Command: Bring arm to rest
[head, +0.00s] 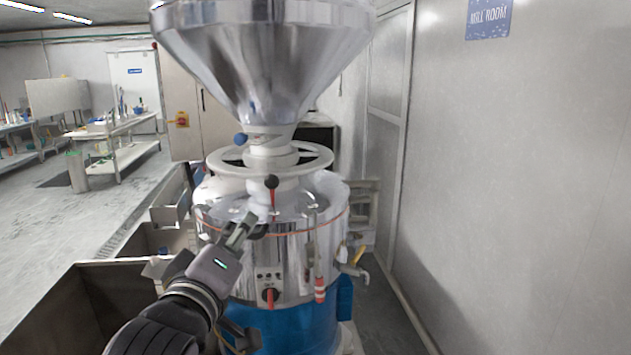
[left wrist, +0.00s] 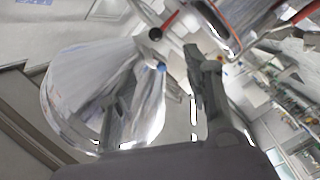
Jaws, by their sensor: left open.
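My left arm comes in from the lower left in the head view. Its gripper (head: 245,228) is in front of the grinder's steel drum (head: 290,255), just below a black ball knob (head: 271,182) on a red lever. In the left wrist view the left gripper (left wrist: 155,90) has its fingers apart, with nothing held between them. The same black knob (left wrist: 155,34) and the shiny hopper (left wrist: 85,95) show beyond the fingers. I cannot tell whether a finger touches the grinder. My right gripper is in neither view.
The large hopper (head: 262,50) rises above a pale handwheel (head: 270,160). A red switch (head: 270,296) and a red-handled valve (head: 320,289) are on the drum's front. Metal bins (head: 85,300) stand at lower left. A wall (head: 520,180) closes the right side; open floor (head: 60,240) lies left.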

